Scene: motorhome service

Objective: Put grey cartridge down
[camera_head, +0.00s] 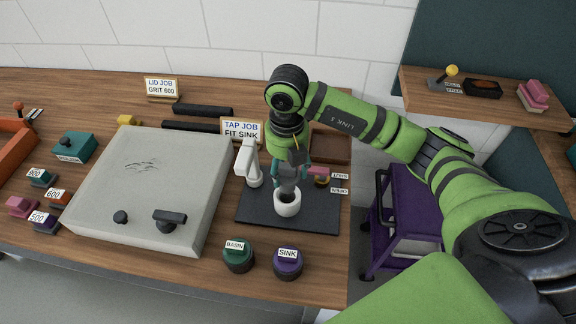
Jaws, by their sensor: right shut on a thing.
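My right gripper (289,180) points down over the dark mat (257,213) and is shut on the grey cartridge. The fingers largely hide the cartridge, so its outline is hard to make out. A short white cup-like holder (288,208) with a dark opening stands on the mat directly under the fingertips. I cannot tell whether the cartridge touches it or is inside it. A white tap (248,162) stands upright on the mat, just left of the gripper. My left gripper is not in view.
A large pale lid panel (150,190) lies left of the mat. Round pots labelled BASIN (238,259) and SINK (288,264) stand in front. A sign reading TAP JOB FIT SINK (241,130) and a brown tray (330,146) are behind. A purple cart (409,212) stands right of the bench.

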